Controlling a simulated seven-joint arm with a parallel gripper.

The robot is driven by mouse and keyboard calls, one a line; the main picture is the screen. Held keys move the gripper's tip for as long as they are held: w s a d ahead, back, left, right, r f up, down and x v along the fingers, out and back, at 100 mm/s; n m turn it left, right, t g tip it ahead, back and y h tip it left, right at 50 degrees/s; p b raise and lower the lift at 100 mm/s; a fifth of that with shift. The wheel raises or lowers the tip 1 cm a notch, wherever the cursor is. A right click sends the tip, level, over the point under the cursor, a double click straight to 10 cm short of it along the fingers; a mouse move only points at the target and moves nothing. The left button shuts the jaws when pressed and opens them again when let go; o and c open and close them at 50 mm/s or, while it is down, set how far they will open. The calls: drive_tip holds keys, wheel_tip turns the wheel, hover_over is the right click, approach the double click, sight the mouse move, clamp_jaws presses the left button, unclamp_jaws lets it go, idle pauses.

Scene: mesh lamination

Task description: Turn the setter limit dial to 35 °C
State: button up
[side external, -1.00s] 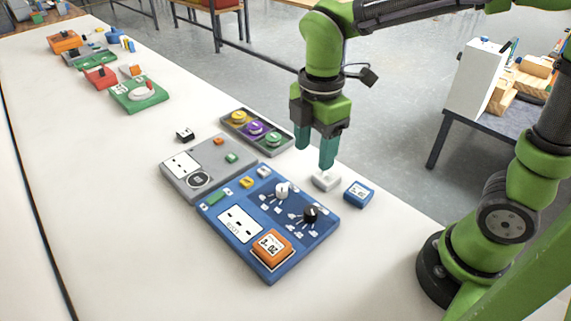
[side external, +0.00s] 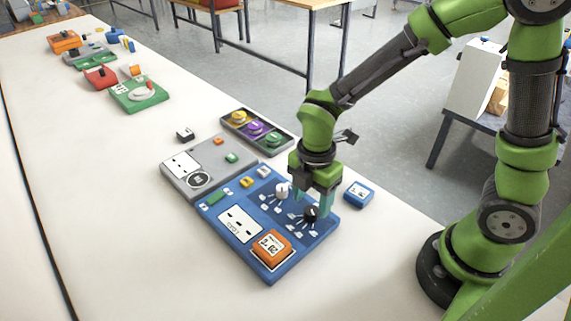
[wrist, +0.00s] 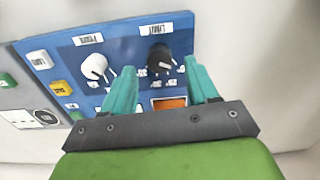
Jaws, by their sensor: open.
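The blue setter panel (side external: 306,239) lies on the white bench. It carries a white dial (side external: 282,190) and a black dial (side external: 311,214), each with small white labels around it. In the wrist view, a plate that appears to read LIMIT sits beside the black dial (wrist: 159,60), and the white dial (wrist: 95,67) is to its left. My gripper (side external: 312,208) is low over the panel, pointing down and open. In the wrist view its teal fingers (wrist: 163,85) are on either side of the black dial, with gaps showing. The dial's exact setting is too small to read.
An orange display block (side external: 271,246) and a white meter (side external: 240,225) are on the panel. A grey panel (side external: 207,155) adjoins it. A blue display block (side external: 358,194) stands to the right. A tray of coloured discs (side external: 236,129) lies behind.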

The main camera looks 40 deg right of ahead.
sight(311, 210)
drive_tip(key=shift+f, duration=1.55)
drive_tip(key=c, duration=1)
drive_tip(key=shift+c, duration=0.2)
